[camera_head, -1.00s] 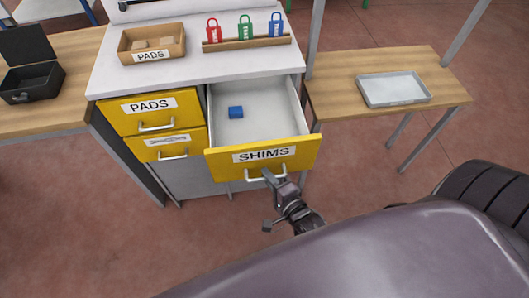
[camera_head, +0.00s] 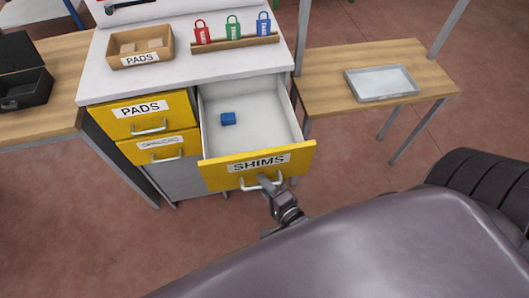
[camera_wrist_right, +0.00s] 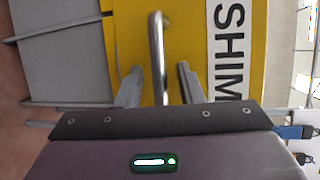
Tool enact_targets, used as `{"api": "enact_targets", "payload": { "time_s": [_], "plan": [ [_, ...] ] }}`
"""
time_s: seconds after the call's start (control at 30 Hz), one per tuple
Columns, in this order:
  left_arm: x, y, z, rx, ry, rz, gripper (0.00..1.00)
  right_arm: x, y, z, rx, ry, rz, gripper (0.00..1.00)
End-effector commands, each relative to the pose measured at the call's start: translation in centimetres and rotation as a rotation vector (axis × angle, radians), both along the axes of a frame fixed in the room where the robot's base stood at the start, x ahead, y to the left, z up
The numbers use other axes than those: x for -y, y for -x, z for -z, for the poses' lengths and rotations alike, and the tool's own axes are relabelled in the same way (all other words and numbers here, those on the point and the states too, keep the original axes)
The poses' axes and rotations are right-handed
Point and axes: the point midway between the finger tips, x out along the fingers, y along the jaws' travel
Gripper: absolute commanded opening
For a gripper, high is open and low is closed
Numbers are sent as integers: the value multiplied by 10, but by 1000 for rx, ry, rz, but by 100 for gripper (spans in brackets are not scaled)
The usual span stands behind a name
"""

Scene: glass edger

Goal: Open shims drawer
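The yellow SHIMS drawer (camera_head: 215,176) is pulled well out of the white-topped cabinet. My right gripper (camera_head: 264,181) is at the drawer's metal handle (camera_head: 248,184). In the right wrist view, the two fingers of my right gripper (camera_wrist_right: 160,75) stand apart on either side of the handle bar (camera_wrist_right: 156,40), with gaps visible on both sides. The yellow drawer front (camera_wrist_right: 183,35) is just beyond. My left gripper is not in view.
The PADS drawer (camera_head: 115,111) and the drawer below it (camera_head: 127,153) are shut. A pads box (camera_head: 166,51) and several coloured tags stand on the countertop (camera_head: 200,70). A side table (camera_head: 330,77) with a grey tray (camera_head: 382,97) is at the right.

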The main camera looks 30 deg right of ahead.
Motion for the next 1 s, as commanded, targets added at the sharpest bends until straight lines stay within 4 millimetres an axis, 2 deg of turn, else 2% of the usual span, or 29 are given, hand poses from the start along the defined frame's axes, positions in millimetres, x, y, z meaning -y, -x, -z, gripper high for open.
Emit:
{"api": "enact_targets", "payload": {
  "time_s": [0.27,0.7,1.0],
  "plan": [
    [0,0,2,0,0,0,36,1,7,0,-2,0,0,34],
    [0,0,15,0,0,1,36,8,69,-11,-3,1,1,34],
    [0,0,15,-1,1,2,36,9,76,-14,0,0,0,34]
  ]
}}
